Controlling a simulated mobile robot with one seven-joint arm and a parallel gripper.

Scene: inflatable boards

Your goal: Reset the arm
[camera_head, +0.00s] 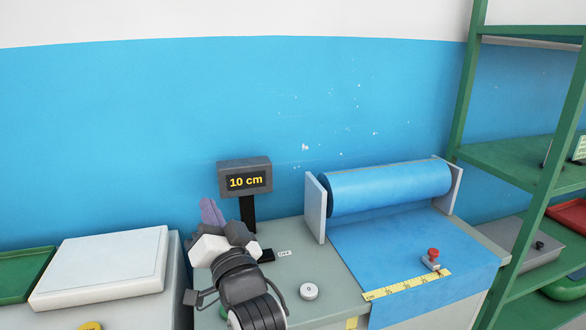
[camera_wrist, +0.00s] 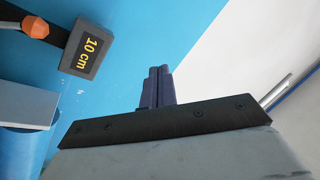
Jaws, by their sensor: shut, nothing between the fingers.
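My arm (camera_head: 250,300) rises from the bottom of the head view, bent, with its end just left of the display post. My gripper (camera_head: 211,211) points up in front of the blue wall, its two fingers together and empty. In the wrist view the fingers (camera_wrist: 158,84) stand side by side, closed, with nothing between them. The display (camera_head: 245,181) on its dark post reads "10 cm" and stands just right of the gripper. It also shows turned on its side in the wrist view (camera_wrist: 87,48). My arm hides part of the counter.
A blue roll (camera_head: 390,188) sits between grey end plates, its sheet (camera_head: 400,250) spread over the counter. A red button (camera_head: 433,254), a yellow scale (camera_head: 408,285) and a white round button (camera_head: 309,291) lie in front. A white box (camera_head: 100,265) is at left, a green shelf (camera_head: 510,155) at right.

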